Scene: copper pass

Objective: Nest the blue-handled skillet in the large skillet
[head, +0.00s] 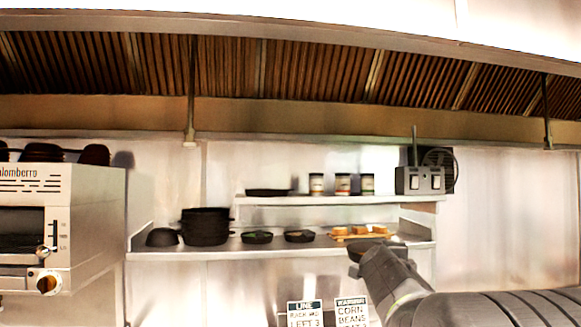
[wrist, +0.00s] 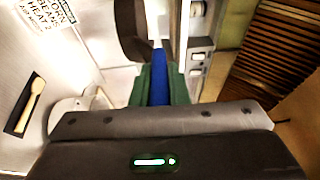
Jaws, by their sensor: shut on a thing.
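My gripper (wrist: 158,85) is shut on the blue handle of the blue-handled skillet (wrist: 159,80). The green fingers stand on both sides of the handle in the wrist view. A dark rounded pan part (wrist: 130,30) shows beyond the fingers, cut off by the top edge. In the head view my arm reaches in from the lower right, and a dark pan edge (head: 356,252) shows at its end, in front of the counter. A flat dark pan (head: 268,192) lies on the upper shelf; I cannot tell for sure whether it is the large skillet.
A dark pot (head: 205,226), an upturned bowl (head: 162,237) and two small dark pans (head: 257,237) (head: 299,236) stand on the counter. A wooden board (head: 347,238) holds orange-brown pieces. Cans (head: 342,184) and a grey toaster-like box (head: 420,180) stand on the upper shelf. An oven (head: 60,235) is left.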

